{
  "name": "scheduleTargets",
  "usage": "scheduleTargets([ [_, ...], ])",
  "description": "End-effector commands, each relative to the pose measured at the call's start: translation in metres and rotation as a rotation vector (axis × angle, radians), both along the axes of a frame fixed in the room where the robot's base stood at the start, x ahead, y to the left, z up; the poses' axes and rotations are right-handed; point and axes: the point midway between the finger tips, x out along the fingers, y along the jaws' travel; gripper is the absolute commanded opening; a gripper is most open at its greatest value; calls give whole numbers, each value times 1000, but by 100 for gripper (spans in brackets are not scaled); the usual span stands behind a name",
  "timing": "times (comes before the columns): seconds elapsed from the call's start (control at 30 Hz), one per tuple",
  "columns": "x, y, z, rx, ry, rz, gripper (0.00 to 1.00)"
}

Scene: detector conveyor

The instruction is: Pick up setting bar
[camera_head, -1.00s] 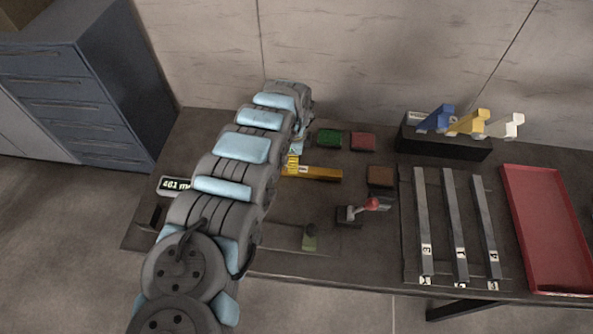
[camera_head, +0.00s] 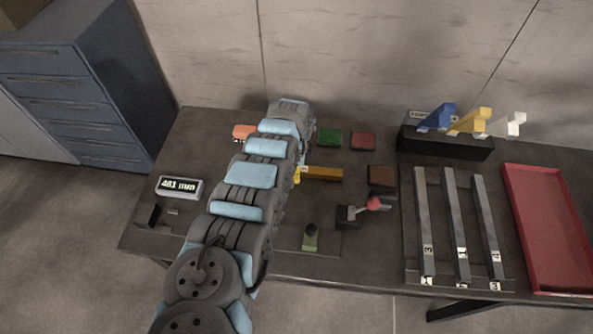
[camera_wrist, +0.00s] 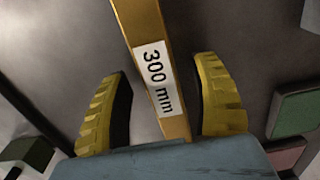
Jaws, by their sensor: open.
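The setting bar is a long yellow-orange bar (camera_head: 324,174) lying on the dark table; its left part is hidden behind my arm in the head view. In the wrist view, the bar (camera_wrist: 143,18) carries a white "300 mm" label (camera_wrist: 158,80). My gripper (camera_wrist: 163,68) is open, with one yellow ribbed finger on each side of the bar. Gaps show between both fingers and the bar. Whether the fingers reach down beside the bar or stay above it, I cannot tell. In the head view my arm hides most of the gripper.
Green (camera_head: 330,138) and red (camera_head: 363,141) blocks lie behind the bar, a brown block (camera_head: 381,175) to its right. A red-knobbed lever (camera_head: 372,204) stands in front. Grey numbered bars (camera_head: 461,225) and a red tray (camera_head: 548,230) are at right, a display (camera_head: 179,187) at left.

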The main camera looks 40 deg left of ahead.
Motion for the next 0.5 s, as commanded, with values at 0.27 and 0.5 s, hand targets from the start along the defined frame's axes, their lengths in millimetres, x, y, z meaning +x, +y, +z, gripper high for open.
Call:
scheduleTargets([
  [0.27, 0, 1, 1, 1, -1, 0, 37],
  [0.5, 0, 1, 1, 1, 0, 0, 0],
])
